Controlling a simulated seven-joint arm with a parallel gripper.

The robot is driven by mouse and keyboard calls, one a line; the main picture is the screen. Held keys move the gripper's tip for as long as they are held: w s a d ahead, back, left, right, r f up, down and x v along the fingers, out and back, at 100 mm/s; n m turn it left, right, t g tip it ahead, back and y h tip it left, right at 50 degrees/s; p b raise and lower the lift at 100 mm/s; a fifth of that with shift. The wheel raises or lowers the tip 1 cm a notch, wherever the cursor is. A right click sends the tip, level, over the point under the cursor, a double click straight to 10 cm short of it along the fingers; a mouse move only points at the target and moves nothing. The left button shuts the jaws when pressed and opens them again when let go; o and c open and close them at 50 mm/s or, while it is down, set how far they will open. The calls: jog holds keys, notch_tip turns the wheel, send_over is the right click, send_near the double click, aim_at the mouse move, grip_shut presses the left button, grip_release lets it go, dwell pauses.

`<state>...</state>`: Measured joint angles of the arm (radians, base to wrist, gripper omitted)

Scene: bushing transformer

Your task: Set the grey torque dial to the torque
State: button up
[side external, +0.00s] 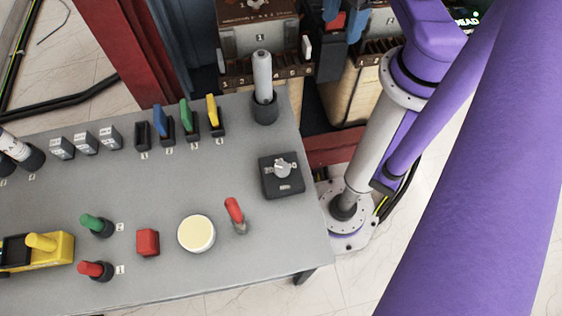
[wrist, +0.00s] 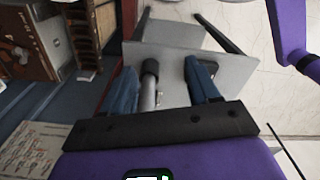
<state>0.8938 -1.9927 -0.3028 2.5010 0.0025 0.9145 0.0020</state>
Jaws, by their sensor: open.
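The grey torque dial (side external: 282,168) is a small light-grey knob on a square black box (side external: 283,187), near the right edge of the grey table in the side view. Its markings are too small to read. My gripper (wrist: 160,72) shows in the wrist view as two blue fingers, spread apart with nothing gripped. A grey cylinder with a black end (wrist: 149,68) appears between and beyond the fingers. The dial cannot be made out in the wrist view. Blue parts at the top of the side view may be my fingers; they are away from the dial.
The grey table (side external: 180,270) carries a grey cylinder (side external: 262,75) upright in a black holder, coloured switches, a red toggle (side external: 235,213), a cream round button (side external: 197,233) and a red button (side external: 148,242). Transformer boxes (side external: 258,38) stand behind. The surface around the dial box is clear.

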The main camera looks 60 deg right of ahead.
jog(key=w+a+m+g+h, duration=0.15)
jog(key=w+a+m, duration=0.3)
jog(key=a, duration=0.75)
jog(key=m+g, duration=0.3)
jog(key=m, duration=0.1)
send_near(281, 168)
jog(key=shift+h, duration=0.35)
jog(key=x, duration=0.8)
jog(key=shift+a+f, duration=0.15)
jog(key=shift+a, duration=0.1)
jog(key=c, duration=1)
